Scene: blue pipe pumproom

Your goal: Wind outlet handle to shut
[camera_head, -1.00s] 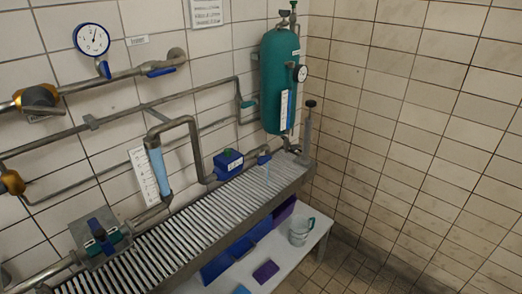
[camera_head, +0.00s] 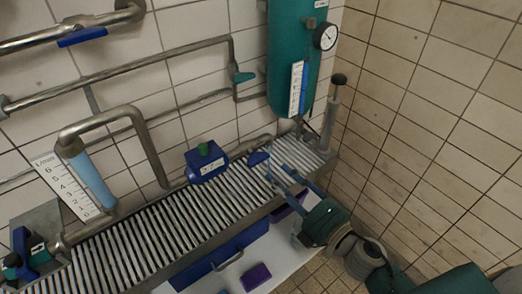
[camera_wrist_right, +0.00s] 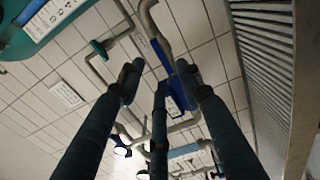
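A small blue handle (camera_head: 258,158) sits on the low pipe just above the grate, left of the green tank's foot. I read no label naming it as the outlet handle. My right gripper (camera_head: 279,173) reaches in from the lower right, over the grate, a little below and right of this handle. My left gripper is not in view.
The green tank (camera_head: 292,50) with a gauge (camera_head: 325,36) hangs above. An upright rod with a black knob (camera_head: 338,80) stands right of it. A blue meter box (camera_head: 206,165) is left of the handle.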

